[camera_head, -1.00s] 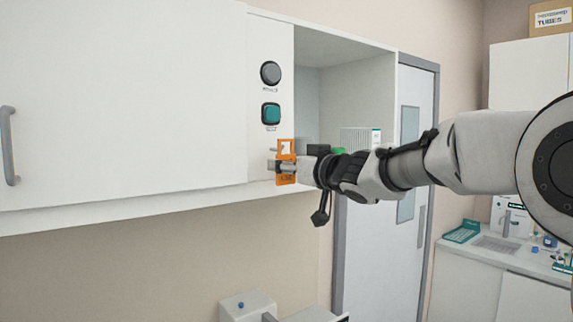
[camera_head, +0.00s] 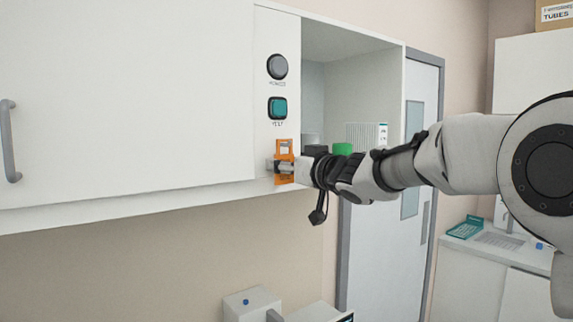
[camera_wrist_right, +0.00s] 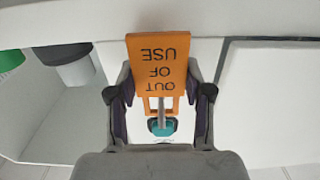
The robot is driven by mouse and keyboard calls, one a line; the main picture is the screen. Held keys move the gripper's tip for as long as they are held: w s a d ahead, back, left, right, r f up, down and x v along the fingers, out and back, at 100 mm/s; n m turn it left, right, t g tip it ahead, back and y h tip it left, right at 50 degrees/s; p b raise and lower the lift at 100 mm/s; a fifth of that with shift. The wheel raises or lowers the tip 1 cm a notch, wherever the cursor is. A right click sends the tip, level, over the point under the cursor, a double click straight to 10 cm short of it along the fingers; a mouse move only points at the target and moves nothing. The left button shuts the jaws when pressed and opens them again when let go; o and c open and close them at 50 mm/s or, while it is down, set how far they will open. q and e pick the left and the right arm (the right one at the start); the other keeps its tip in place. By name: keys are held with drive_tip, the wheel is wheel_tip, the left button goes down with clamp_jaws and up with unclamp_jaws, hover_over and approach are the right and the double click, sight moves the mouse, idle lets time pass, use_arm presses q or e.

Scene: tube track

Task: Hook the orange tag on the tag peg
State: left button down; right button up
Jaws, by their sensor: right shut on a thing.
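The orange tag (camera_head: 285,150) is upright against or just in front of the narrow white panel in the head view. My right gripper (camera_head: 284,166) is shut on its lower part. In the right wrist view the tag (camera_wrist_right: 158,62) reads "OUT OF USE" upside down, between the two fingers (camera_wrist_right: 160,98). Its open window faces the button side of the panel. A thin grey rod (camera_wrist_right: 162,112), apparently the tag peg, shows at this window. I cannot tell how far it passes through. My left gripper is not in view.
A grey round button (camera_head: 277,67) and a teal square button (camera_head: 277,108) are on the panel above the tag. An open cabinet bay (camera_head: 350,80) lies to the right, with a green-topped item (camera_head: 343,149) inside. A closed white cabinet door (camera_head: 120,100) is at left.

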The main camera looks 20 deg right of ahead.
drive_tip(key=shift+w+a, duration=0.15)
drive_tip(key=o, duration=1)
drive_tip(key=shift+d, duration=0.2)
